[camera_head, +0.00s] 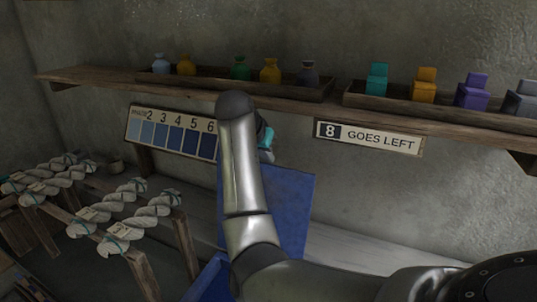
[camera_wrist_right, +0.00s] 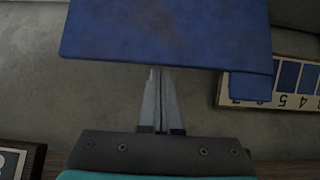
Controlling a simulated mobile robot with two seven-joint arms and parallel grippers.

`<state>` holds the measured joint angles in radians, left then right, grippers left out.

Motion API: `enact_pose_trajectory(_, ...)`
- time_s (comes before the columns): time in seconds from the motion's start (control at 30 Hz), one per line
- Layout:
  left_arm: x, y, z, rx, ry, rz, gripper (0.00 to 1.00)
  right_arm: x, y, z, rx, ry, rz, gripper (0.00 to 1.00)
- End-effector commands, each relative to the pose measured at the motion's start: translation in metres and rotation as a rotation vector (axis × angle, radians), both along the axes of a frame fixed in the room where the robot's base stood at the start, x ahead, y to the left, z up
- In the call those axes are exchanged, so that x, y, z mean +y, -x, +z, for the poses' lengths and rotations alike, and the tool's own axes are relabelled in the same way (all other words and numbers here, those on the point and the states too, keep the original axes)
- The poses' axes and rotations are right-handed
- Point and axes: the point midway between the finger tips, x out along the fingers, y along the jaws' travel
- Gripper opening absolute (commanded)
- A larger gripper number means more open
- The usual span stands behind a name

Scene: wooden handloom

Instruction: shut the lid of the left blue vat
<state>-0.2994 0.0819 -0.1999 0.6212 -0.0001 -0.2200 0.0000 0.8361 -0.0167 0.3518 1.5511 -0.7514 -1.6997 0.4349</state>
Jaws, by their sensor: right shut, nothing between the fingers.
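The blue lid (camera_head: 292,205) stands raised, tilted up on the blue vat (camera_head: 208,280), whose edge shows low in the head view. My right arm covers much of both. Whether this is the left vat cannot be told, as no other vat shows. In the right wrist view the lid (camera_wrist_right: 165,35) fills the top as a broad blue panel. My right gripper (camera_wrist_right: 159,73) is shut and empty, its fingertips by the lid's edge; contact cannot be told. In the head view my arm hides its fingers. My left gripper is out of view.
A shelf (camera_head: 90,75) with bottles (camera_head: 240,68) and coloured blocks (camera_head: 424,85) runs above. A numbered shade card (camera_head: 172,132) and a "GOES LEFT" sign (camera_head: 370,137) hang below it. Pale twisted skeins (camera_head: 125,205) lie on wooden racks at left.

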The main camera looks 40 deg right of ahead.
Motion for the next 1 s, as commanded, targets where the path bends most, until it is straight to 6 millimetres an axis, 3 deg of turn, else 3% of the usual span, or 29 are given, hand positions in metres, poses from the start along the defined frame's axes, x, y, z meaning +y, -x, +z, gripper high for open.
enact_pose_trajectory(0.2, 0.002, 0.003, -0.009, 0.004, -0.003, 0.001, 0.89, -0.025, -0.012, -0.034, 0.004, 0.0, -0.001, 0.0)
enact_pose_trajectory(0.4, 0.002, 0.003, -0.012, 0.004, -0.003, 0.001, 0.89, -0.037, -0.019, -0.05, 0.001, 0.001, 0.0, 0.0)
enact_pose_trajectory(1.0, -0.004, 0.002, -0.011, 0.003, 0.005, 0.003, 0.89, -0.04, -0.021, -0.052, -0.006, 0.013, 0.001, 0.0)
